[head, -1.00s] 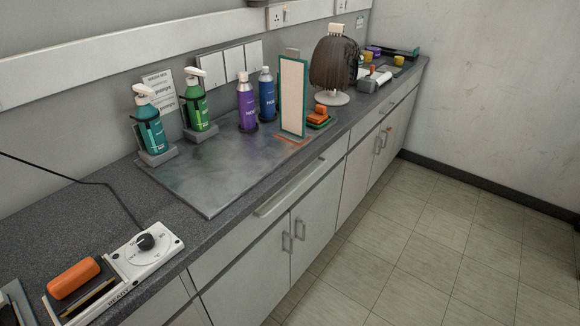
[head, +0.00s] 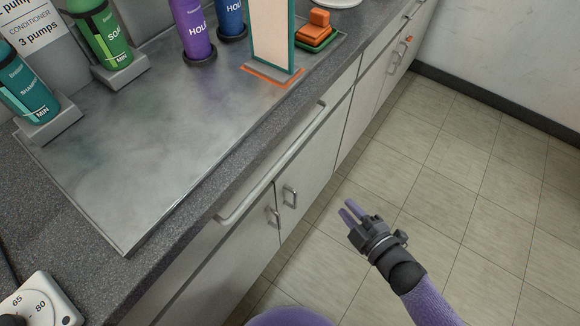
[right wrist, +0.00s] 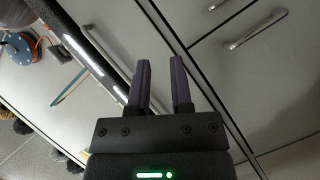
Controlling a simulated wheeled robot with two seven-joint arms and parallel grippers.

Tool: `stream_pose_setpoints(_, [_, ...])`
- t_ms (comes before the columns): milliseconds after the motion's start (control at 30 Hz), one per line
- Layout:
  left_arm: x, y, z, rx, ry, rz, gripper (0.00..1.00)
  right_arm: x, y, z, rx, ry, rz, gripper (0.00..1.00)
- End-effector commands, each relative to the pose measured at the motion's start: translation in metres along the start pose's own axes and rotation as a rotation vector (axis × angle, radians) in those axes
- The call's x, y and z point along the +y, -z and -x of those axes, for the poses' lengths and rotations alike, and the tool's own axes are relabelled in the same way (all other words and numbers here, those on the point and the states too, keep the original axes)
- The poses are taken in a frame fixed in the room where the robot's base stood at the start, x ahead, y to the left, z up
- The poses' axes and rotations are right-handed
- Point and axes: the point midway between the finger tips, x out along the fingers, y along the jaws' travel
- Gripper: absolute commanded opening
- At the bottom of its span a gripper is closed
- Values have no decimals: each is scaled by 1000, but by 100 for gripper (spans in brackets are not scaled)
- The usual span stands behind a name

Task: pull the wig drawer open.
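A pale drawer front with a long bar handle (head: 272,165) runs under the dark counter in the head view. It looks shut, flush with the cabinet. Another drawer front is farther along at the upper right, and no label shows which is the wig drawer. My right gripper (head: 346,209) is open and empty, out over the floor, to the right of the cabinet and apart from it. In the right wrist view its two purple fingers (right wrist: 160,85) stand apart with cabinet fronts behind them. My left gripper is not in view.
Cupboard doors with small handles (head: 290,197) are below the drawer. A metal mat (head: 150,130) on the counter bears bottles, a framed panel (head: 272,35) and an orange block (head: 318,22). A white dial box (head: 45,303) is at lower left. The tiled floor (head: 470,200) is clear.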

Motion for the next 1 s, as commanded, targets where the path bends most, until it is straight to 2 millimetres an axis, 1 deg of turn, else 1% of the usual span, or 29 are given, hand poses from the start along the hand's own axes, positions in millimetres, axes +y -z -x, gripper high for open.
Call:
stream_pose_setpoints(33, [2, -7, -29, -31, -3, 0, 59, 11, 19, -19, 179, -82, 170, 27])
stream_pose_setpoints(67, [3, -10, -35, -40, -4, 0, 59, 24, 36, -24, 281, -132, 270, 27])
stream_pose_setpoints(100, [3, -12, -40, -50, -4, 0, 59, 36, 56, -25, 383, -183, 373, 27])
stream_pose_setpoints(133, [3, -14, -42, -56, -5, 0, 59, 43, 67, -25, 439, -213, 430, 27])
stream_pose_setpoints(200, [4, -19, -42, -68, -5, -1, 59, 53, 84, -27, 510, -251, 500, 27])
stream_pose_setpoints(233, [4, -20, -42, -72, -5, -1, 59, 55, 89, -30, 520, -259, 511, 27])
stream_pose_setpoints(300, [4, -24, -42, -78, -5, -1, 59, 60, 99, -42, 523, -262, 514, 27])
stream_pose_setpoints(500, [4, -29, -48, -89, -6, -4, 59, 64, 124, -83, 519, -260, 507, 27])
stream_pose_setpoints(600, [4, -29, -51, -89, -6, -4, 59, 66, 132, -97, 518, -258, 505, 27])
stream_pose_setpoints(733, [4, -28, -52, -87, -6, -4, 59, 68, 138, -105, 515, -256, 506, 27])
stream_pose_setpoints(967, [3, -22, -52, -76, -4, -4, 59, 68, 138, -106, 514, -255, 504, 27])
stream_pose_setpoints(1000, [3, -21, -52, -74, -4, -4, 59, 68, 138, -106, 514, -255, 504, 18])
